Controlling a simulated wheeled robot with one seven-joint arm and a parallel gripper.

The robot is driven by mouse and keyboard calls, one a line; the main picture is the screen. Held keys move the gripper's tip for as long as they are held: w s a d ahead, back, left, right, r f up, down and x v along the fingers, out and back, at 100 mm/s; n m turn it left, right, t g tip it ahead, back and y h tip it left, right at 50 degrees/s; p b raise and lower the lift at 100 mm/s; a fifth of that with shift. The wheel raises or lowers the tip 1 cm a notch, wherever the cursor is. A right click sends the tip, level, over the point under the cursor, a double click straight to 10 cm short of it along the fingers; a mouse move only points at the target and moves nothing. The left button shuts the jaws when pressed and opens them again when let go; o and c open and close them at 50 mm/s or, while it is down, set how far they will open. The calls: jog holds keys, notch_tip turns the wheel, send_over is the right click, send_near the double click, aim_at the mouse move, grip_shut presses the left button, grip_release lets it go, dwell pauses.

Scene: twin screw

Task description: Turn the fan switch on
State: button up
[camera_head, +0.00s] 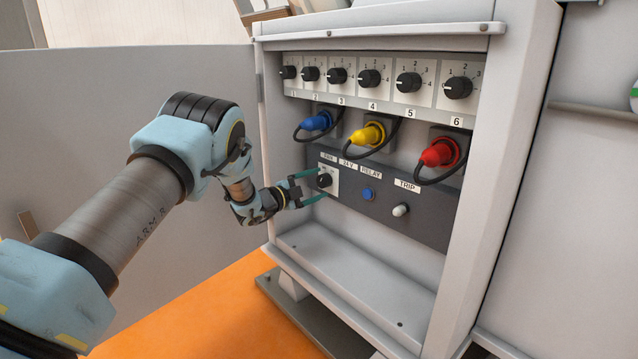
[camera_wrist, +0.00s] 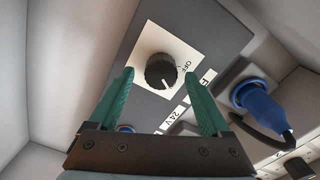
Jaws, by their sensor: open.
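The fan switch is a black rotary knob (camera_head: 325,180) on a white plate at the left end of the dark lower panel. The label above it is small and hard to read in the head view. The knob also shows in the wrist view (camera_wrist: 160,71), with OFF printed on the plate to its right. A white mark on the knob points toward the bottom of the wrist picture. My gripper (camera_head: 318,185) is open, with its green fingers reaching toward the plate. In the wrist view the fingertips (camera_wrist: 159,75) stand on either side of the knob; contact cannot be told.
A blue button (camera_head: 368,194) and a pale toggle (camera_head: 401,210) sit to the right on the panel. Blue (camera_head: 317,122), yellow (camera_head: 368,134) and red (camera_head: 440,152) plugs with black cables hang above, below a row of numbered knobs. The cabinet floor (camera_head: 350,268) is clear.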

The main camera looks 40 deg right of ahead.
jog(key=a+p, duration=0.2)
jog(key=a, duration=0.7)
jog(key=shift+w+a+p, duration=0.25)
jog(key=shift+w+p, duration=0.05)
jog(key=shift+p, duration=0.1)
